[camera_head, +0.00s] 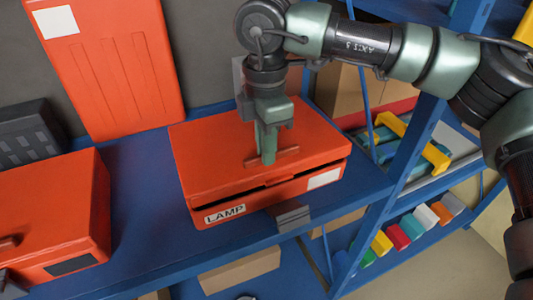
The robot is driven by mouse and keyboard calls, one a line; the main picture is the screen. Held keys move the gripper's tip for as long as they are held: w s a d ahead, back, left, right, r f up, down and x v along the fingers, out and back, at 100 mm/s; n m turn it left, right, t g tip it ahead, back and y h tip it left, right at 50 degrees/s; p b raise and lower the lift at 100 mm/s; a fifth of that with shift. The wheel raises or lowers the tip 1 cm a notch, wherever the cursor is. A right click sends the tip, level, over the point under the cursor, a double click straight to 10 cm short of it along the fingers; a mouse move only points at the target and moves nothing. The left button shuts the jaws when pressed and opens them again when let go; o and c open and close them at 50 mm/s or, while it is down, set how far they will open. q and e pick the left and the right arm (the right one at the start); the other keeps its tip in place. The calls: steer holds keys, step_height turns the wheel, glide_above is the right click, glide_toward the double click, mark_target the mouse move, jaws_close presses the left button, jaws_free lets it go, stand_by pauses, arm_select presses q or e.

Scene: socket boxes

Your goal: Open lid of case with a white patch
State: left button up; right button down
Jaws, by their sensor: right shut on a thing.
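The orange-red case (205,170) with a white patch (324,179) on the right of its front stands on the blue shelf. A white "LAMP" label (225,214) is at the front left. Its lid (210,142) is slightly raised at the front, with a dark gap between lid and body. My right gripper (266,155) points down from above and is shut on the handle (285,154) on the lid. The fingers partly hide the handle. My left gripper is not in view.
Another orange case (50,205) with a dark patch (72,265) stands at the left. An upright orange panel (125,75) is behind. A blue shelf post (405,130) is at the right, with coloured items (412,227) beyond. Bare blue shelf (150,215) lies between the cases.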

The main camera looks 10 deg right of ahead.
steer(key=r, duration=0.2)
steer(key=w+r, duration=0.1)
steer(key=r, duration=0.1)
steer(key=w+r, duration=0.1)
steer(key=shift+w+a+r+p, duration=0.25)
steer(key=shift+a+r+p, duration=0.1)
steer(key=shift+r+p, duration=0.05)
steer(key=w+a+r+p, duration=0.1)
steer(key=w+r+p, duration=0.2)
steer(key=w+r, duration=0.1)
steer(key=shift+a+r, duration=0.15)
steer(key=shift+r, duration=0.1)
